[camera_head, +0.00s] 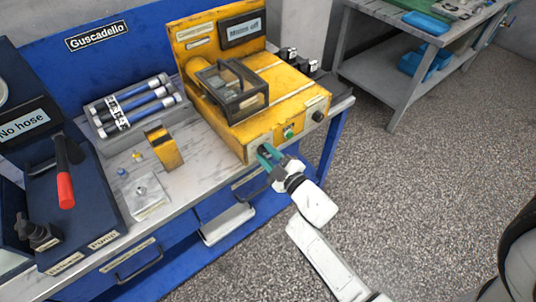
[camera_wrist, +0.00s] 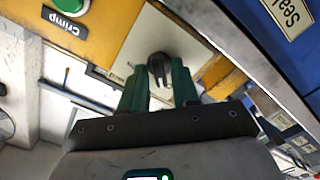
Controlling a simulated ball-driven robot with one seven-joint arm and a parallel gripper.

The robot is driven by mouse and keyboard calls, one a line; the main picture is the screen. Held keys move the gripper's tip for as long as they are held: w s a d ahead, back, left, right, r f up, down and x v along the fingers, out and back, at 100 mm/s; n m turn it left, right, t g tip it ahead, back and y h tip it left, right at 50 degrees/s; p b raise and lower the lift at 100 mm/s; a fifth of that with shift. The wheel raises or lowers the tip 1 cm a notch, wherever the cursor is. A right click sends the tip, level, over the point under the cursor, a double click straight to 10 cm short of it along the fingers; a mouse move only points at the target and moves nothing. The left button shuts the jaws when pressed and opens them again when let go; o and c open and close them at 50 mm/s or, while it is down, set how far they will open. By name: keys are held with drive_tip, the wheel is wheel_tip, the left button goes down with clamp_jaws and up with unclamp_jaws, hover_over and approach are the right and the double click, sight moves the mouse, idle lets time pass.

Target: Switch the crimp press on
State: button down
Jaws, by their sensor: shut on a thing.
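The yellow crimp press (camera_head: 285,108) stands on the bench with its clear-windowed black guard (camera_head: 232,90) on top. The sign on its back panel (camera_head: 243,29) seems to read "Mains off". My gripper (camera_head: 265,153) reaches the left end of the press's front panel. In the wrist view its green fingers (camera_wrist: 160,88) are shut on a black rotary switch (camera_wrist: 161,64) on a pale plate, one finger on each side. The switch's exact angle is hard to tell. A green button (camera_head: 289,132) is to its right; in the wrist view it sits above a "Crimp" label (camera_wrist: 64,22).
A hose rack (camera_head: 132,105), a small yellow block (camera_head: 163,148) and a red-handled lever (camera_head: 65,185) are on the bench to the left.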

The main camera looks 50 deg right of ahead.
drive_tip(key=shift+m, duration=0.3)
drive_tip(key=m+p, duration=0.1)
drive_tip(key=m, duration=0.2)
drive_tip(key=shift+r, duration=0.1)
drive_tip(key=m+p, duration=0.1)
drive_tip(key=m, duration=0.8)
drive_tip(key=shift+d+m, duration=0.15)
drive_tip(key=shift+m, duration=0.15)
drive_tip(key=shift+s+m+b, duration=0.1)
drive_tip(key=shift+m+b, duration=0.35)
drive_tip(key=shift+m, duration=1.85)
drive_tip(key=shift+d, duration=0.1)
drive_tip(key=c, duration=1.1)
unclamp_jaws()
drive_tip(key=shift+c, duration=0.2)
